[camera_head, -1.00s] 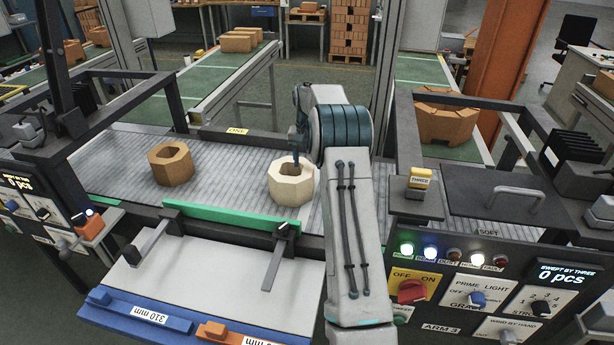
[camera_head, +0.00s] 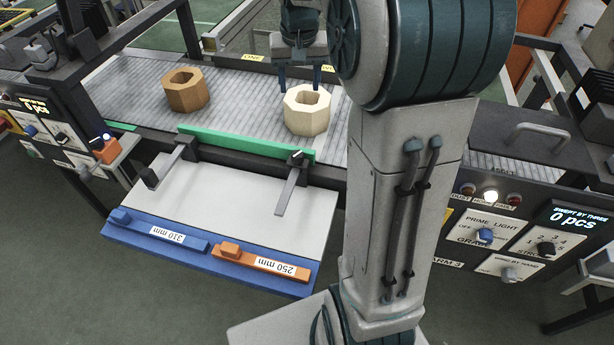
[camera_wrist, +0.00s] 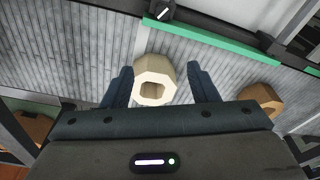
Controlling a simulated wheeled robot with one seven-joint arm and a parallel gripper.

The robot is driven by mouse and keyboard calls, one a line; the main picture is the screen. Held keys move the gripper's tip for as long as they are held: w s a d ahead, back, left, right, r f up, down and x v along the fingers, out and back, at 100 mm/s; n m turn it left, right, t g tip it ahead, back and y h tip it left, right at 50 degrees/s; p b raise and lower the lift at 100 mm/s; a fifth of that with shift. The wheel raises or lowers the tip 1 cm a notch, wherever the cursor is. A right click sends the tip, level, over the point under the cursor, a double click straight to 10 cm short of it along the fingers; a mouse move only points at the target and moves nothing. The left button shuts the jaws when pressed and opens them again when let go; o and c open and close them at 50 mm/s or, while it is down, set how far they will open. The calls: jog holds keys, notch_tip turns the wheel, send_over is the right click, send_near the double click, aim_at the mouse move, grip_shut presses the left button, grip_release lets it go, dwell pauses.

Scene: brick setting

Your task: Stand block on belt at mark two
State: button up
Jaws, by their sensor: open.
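A cream eight-sided block (camera_head: 306,117) with a hole in its top stands on the grey belt (camera_head: 245,98). A brown block (camera_head: 186,92) of like shape stands on the belt to its left. My gripper (camera_head: 300,87) points down at the cream block, its two fingers spread. In the wrist view the cream block (camera_wrist: 154,78) shows between the open fingertips (camera_wrist: 163,82), with gaps on both sides. I cannot tell whether the tips are below its top. A yellow ONE label (camera_head: 252,57) is on the far belt edge; another yellow label (camera_head: 328,68) is partly hidden behind my gripper.
A green bar (camera_head: 245,143) runs along the near belt edge above a white plate (camera_head: 235,190). A dark clamp arm (camera_head: 291,183) and another (camera_head: 166,166) cross the plate. A control panel (camera_head: 520,225) stands at right. The belt between the blocks is clear.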

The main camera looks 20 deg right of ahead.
jog(key=s+a+f+n+t, duration=0.1)
jog(key=s+a+f, duration=0.1)
jog(key=s, duration=0.9)
jog(key=s+a+f+n, duration=0.2)
jog(key=s+a, duration=0.3)
jog(key=s, duration=0.6)
jog(key=shift+s+a+t, duration=0.3)
jog(key=shift+s+t, duration=0.05)
jog(key=shift+t, duration=0.05)
jog(key=shift+f+n, duration=0.1)
jog(key=shift+n, duration=0.2)
